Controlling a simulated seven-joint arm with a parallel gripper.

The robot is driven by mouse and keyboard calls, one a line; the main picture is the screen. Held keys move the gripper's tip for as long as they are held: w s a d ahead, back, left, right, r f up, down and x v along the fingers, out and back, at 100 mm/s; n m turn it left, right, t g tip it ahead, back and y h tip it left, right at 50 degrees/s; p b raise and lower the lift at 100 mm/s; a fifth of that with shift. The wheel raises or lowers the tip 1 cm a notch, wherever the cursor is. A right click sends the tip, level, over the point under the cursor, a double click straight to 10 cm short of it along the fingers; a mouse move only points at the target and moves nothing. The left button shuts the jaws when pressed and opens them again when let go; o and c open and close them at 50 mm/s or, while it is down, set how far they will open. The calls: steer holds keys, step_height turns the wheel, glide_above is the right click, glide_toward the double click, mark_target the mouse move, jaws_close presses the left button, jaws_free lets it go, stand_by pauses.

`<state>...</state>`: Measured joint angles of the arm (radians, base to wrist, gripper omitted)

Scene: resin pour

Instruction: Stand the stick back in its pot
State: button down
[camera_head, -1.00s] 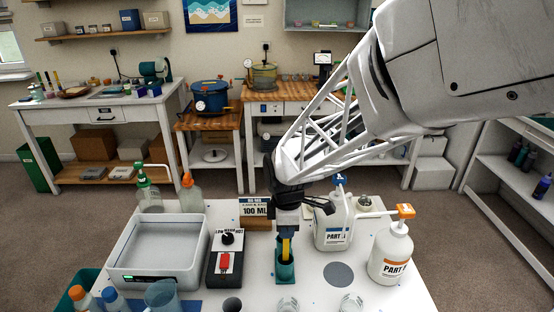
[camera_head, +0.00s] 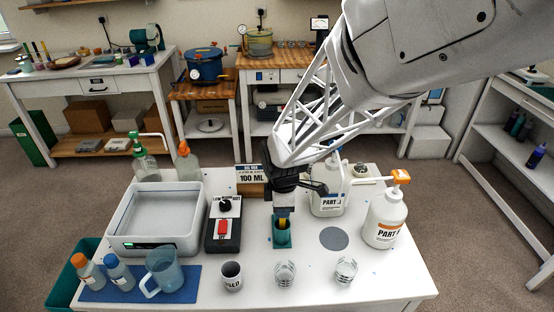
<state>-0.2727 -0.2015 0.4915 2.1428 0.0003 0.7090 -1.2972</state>
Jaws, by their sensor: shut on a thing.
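The teal pot (camera_head: 282,236) stands upright on the white table near its middle. My gripper (camera_head: 283,209) is right above the pot and points down. It is shut on the yellow stick (camera_head: 283,222), of which only a short piece shows between the jaws and the pot. The stick looks upright, and its lower part is hidden inside the pot. I cannot tell whether its lower end touches the bottom.
A black control box with a red switch (camera_head: 223,226) and a grey tray (camera_head: 155,220) stand left. Part A (camera_head: 328,198) and Part B (camera_head: 386,217) bottles stand right, by a grey disc (camera_head: 334,238). A jug (camera_head: 163,270), cup (camera_head: 231,276) and glasses (camera_head: 285,274) line the front.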

steer(key=c, duration=1.2)
jaws_free()
steer(key=shift+r, duration=3.9)
